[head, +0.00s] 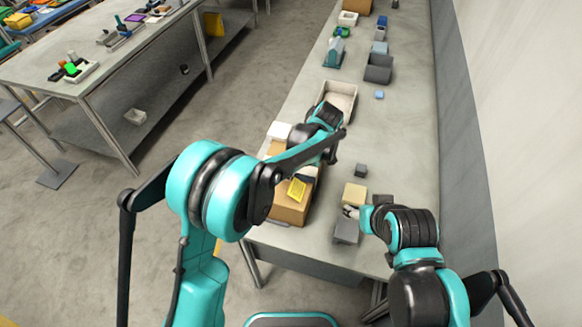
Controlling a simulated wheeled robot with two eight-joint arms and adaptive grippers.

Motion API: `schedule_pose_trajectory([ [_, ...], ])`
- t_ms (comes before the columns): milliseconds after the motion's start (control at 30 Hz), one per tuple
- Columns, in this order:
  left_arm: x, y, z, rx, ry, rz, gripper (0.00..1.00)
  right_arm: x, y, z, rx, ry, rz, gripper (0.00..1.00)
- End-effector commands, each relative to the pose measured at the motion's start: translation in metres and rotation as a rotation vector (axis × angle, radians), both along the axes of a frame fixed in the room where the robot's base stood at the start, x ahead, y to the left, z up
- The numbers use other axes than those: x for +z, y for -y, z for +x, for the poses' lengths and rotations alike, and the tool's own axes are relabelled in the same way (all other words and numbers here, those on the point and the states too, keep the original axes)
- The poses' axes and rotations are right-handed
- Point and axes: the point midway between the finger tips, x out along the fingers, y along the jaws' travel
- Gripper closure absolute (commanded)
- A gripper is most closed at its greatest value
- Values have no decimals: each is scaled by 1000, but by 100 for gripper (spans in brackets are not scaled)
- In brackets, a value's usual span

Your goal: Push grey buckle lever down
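I cannot make out a grey buckle lever for certain at this size. A grey box (346,231) stands at the near end of the bench, just below a cream block (355,194). My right arm comes in from the lower right, and its end is close to the grey box; its fingers are too small and covered to read. My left arm reaches over a tan box with a yellow label (297,190). Its dark end (327,114) is beside a beige bin (342,92), and its finger opening does not show.
The long grey bench (402,140) runs along the wall. A small dark cube (361,170), a small blue block (379,95) and a dark grey bin (379,68) stand on it. Another table (110,60) with tools is at left, across open floor.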

Motion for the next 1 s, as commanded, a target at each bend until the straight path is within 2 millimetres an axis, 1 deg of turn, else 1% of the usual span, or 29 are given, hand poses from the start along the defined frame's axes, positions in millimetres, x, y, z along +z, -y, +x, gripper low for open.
schedule_pose_trajectory([
  [300, 62, 23, -8, -2, -1, 0, 52, 0, 0, 0, 0, 0, 0, 41],
  [400, 79, 30, -10, -2, -1, 0, 52, 0, 0, 0, 0, 0, 0, 41],
  [500, 92, 35, -11, -2, -1, 0, 52, 0, 0, 0, 0, 0, 0, 41],
  [667, 102, 39, -12, -1, 0, 0, 52, 0, 0, 0, 0, 0, 0, 41],
  [900, 103, 39, -13, -1, 0, 0, 52, 0, 0, 0, 0, 0, 0, 41],
  [933, 103, 39, -13, -1, 0, 0, 52, 0, 0, 0, 0, 0, 0, 44],
  [967, 103, 39, -13, -1, 0, 0, 52, 0, 0, 0, 0, 0, 0, 52],
  [1000, 104, 37, -13, -5, -1, -2, 52, 1, 0, 1, 2, -2, -2, 52],
])
